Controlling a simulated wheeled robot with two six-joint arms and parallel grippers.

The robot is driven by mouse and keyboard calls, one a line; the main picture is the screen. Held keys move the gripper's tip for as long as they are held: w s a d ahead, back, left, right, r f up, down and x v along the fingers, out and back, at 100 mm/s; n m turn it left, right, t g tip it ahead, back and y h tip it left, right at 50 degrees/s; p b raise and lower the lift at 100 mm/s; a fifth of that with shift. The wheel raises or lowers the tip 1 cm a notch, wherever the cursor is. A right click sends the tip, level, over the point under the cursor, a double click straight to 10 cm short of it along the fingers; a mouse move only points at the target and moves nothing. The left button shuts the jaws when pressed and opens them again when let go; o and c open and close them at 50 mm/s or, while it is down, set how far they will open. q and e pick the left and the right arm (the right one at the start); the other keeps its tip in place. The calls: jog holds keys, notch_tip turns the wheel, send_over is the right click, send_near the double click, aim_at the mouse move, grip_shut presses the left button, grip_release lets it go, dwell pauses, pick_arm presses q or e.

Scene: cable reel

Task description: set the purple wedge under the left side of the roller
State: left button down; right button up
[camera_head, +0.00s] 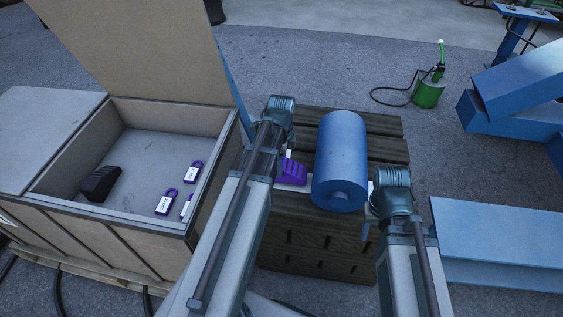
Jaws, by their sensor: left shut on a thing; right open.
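The blue roller (341,155) lies on a dark wooden block stack (385,128), its length running away from me. The purple wedge (291,172) is at the left side of the roller, low near the wooden top, with a small gap to the roller. My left gripper (288,158) is shut on the wedge; its arm hides part of the wedge and most of the fingers. My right gripper (372,208) is open near the front right end of the roller, mostly hidden by its own wrist. Whether the wedge touches the wood cannot be told.
An open wooden crate (75,222) at left holds a black wedge (100,183) and several purple-and-white padlocks (167,203). A green can (427,92) with a hose stands at the back right. Blue steel beams (500,235) lie at right.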

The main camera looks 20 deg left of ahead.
aim_at(292, 167)
pick_arm(q)
jog(key=shift+f+b, duration=0.55)
jog(key=shift+f, duration=0.25)
jog(key=shift+w+d, duration=0.1)
jog(key=shift+d, duration=0.15)
jog(key=shift+w+d, duration=0.2)
jog(key=shift+d, duration=0.55)
jog(key=shift+w+d, duration=0.2)
jog(key=shift+d, duration=0.55)
grip_release()
notch_tip(292, 167, up, 14)
jog(key=p, duration=1.4)
jog(key=shift+f, duration=0.1)
